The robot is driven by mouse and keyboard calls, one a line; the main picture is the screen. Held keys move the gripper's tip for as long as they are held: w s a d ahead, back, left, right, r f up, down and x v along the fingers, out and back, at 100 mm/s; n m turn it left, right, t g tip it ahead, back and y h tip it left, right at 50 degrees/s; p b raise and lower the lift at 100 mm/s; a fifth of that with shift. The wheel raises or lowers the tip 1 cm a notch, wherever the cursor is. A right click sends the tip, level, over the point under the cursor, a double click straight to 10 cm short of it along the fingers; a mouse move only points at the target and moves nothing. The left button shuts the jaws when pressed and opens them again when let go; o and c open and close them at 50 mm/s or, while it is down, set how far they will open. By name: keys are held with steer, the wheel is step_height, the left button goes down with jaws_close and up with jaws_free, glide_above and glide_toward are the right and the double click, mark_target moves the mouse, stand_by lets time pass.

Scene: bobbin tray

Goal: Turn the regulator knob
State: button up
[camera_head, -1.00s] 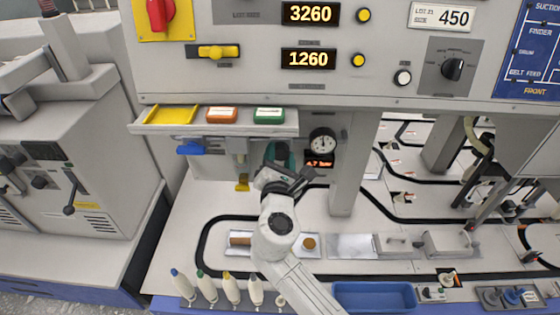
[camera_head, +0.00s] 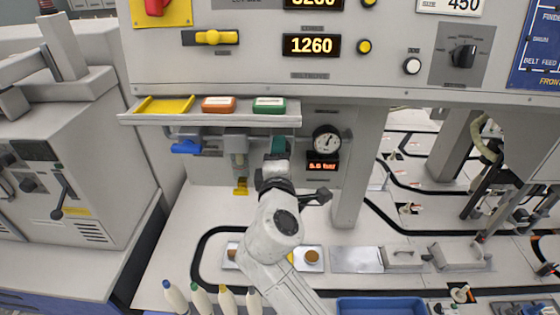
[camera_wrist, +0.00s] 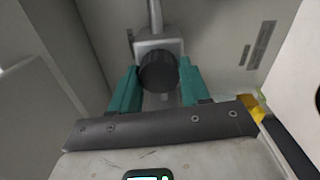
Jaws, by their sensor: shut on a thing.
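The regulator knob (camera_wrist: 158,72) is a dark round knob on a grey regulator body (camera_wrist: 150,46) in the wrist view. My gripper (camera_wrist: 157,84) has teal fingers on the left and right of the knob and is shut on it. In the head view my gripper (camera_head: 280,148) reaches under the shelf, and the knob is hidden there. A round pressure gauge (camera_head: 327,140) is right of my gripper. Below it a red-lit display (camera_head: 322,167) seems to read 5.6 bar.
A shelf (camera_head: 210,119) with yellow, orange and green trays overhangs the gripper. A blue-handled valve (camera_head: 187,147) is to the left. A grey post (camera_head: 358,170) stands to the right. Bottles (camera_head: 200,299) and a blue bin (camera_head: 382,306) are at the front.

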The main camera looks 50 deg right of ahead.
steer(key=shift+f+m+b, duration=0.1)
steer(key=shift+m+b, duration=0.5)
steer(key=shift+m, duration=0.4)
steer(key=o, duration=1)
steer(key=shift+a, duration=0.15)
steer(key=v, duration=1)
steer(key=shift+s+a, duration=0.2)
steer(key=shift+s, duration=0.1)
